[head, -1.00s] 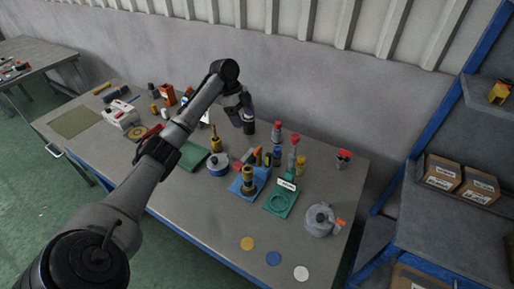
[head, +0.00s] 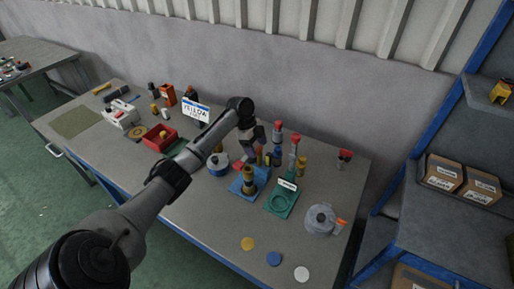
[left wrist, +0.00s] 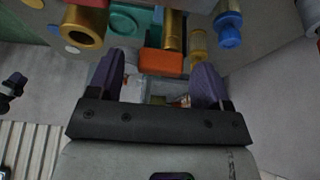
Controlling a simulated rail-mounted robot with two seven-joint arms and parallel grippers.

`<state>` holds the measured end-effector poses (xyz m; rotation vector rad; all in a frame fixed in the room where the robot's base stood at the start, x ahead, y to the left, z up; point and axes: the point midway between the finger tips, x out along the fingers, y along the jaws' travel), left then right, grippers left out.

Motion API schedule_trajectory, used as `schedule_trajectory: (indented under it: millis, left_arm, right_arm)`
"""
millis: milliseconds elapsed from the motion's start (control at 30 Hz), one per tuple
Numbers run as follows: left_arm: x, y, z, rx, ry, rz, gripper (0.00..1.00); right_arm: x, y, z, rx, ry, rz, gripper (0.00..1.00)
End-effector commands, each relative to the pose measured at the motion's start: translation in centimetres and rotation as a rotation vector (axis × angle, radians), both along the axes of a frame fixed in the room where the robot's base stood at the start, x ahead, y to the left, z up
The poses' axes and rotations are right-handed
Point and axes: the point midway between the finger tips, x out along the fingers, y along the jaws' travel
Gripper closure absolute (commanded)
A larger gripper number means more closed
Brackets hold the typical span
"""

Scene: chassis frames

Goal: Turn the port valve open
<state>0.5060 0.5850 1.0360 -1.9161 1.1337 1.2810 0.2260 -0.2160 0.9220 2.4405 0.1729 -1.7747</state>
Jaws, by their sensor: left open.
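A grey round valve-like body (head: 218,164) with a blue band stands left of centre on the bench, partly behind my arm. Another grey round body (head: 320,218) with an orange lever (head: 340,226) stands at the right; no label shows which is the port valve. My left gripper (head: 254,150) is over the middle of the bench, just behind a brass cylinder on a blue base (head: 237,189). In the left wrist view its two purple fingers (left wrist: 158,82) are apart. An orange block (left wrist: 163,62) shows beyond the gap, not gripped. My right gripper is out of view.
A teal base with a ring (head: 280,203) stands right of the blue base. Several red-topped and brass pieces (head: 296,150) crowd close right of my gripper. A red bin (head: 160,137) is at the left. Flat discs (head: 274,258) lie near the front edge.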

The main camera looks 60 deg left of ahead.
Motion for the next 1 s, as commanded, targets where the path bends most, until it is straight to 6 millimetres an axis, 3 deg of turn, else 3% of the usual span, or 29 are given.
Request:
schedule_trajectory:
  millis: [433, 900, 1000]
  left_arm:
    - [0.12, -0.22, -0.63, 0.001, 0.000, 0.000, 0.28]
    - [0.12, -0.22, -0.59, 0.000, -0.001, 0.000, 0.72]
    - [0.12, -0.23, -0.57, 0.000, -0.001, 0.000, 0.77]
  right_arm:
    - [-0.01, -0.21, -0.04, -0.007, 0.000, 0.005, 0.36]
    - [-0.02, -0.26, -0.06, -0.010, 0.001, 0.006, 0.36]
    - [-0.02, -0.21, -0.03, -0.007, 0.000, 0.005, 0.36]
